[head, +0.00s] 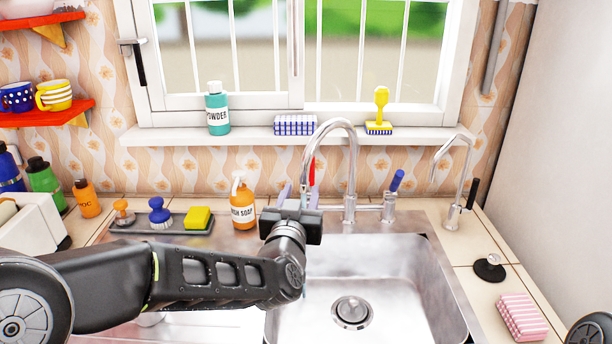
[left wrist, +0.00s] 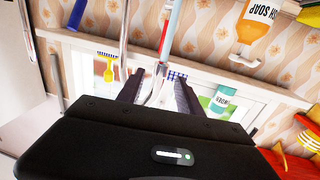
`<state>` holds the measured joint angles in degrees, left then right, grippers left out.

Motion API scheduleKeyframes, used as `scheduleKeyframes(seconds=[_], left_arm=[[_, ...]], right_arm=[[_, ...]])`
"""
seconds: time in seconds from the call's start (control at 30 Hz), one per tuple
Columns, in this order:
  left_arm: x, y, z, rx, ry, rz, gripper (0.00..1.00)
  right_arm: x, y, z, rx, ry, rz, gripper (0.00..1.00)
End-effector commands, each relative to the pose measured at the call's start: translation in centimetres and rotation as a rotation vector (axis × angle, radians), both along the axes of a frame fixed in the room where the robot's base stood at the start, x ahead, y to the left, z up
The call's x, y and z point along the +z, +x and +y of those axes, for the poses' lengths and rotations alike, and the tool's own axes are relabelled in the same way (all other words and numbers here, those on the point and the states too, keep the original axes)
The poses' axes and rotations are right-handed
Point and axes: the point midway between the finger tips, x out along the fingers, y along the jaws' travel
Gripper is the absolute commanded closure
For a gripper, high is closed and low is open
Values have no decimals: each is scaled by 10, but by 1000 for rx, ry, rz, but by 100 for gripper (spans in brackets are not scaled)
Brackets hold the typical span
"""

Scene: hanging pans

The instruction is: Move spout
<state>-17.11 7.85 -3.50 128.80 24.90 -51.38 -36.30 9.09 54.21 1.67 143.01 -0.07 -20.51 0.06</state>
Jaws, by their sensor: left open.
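The spout (head: 330,128) is a chrome, arched tap tube behind the sink (head: 390,285). Its outlet end hangs down near the sink's back left. My left gripper (head: 299,192) is at this outlet end, pointing toward the window. In the left wrist view the open fingers (left wrist: 158,92) stand on either side of the spout's curved tube (left wrist: 155,93), with gaps visible. Whether a finger touches the tube I cannot tell. A thin red and light-blue piece shows by the outlet, partly hidden by my gripper in the head view. My right gripper is out of view.
An orange soap bottle (head: 242,202) stands just left of my gripper, beside a tray with a yellow sponge (head: 197,217). A blue-handled tap lever (head: 396,182) and a second, thin tap (head: 452,170) are to the right. The window sill is behind. The sink basin is empty.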

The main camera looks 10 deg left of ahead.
Motion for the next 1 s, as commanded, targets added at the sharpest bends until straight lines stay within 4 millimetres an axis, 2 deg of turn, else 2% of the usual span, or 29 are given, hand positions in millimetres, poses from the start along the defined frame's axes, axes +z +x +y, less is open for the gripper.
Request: scheduleKeyframes(seconds=[0.17, 0.53, 0.7, 0.9, 1.0], left_arm=[[1, 16, 2, 1, 0, 0, 57], [0, 69, 7, 1, 0, 2, 57], [0, 76, 8, 1, 1, 0, 57], [0, 76, 8, 0, 0, 0, 57], [0, 76, 8, 0, 0, 0, 65]], right_arm=[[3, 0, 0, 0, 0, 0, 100], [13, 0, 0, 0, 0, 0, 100], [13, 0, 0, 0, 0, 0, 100], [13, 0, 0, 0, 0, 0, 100], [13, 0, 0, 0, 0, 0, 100]])
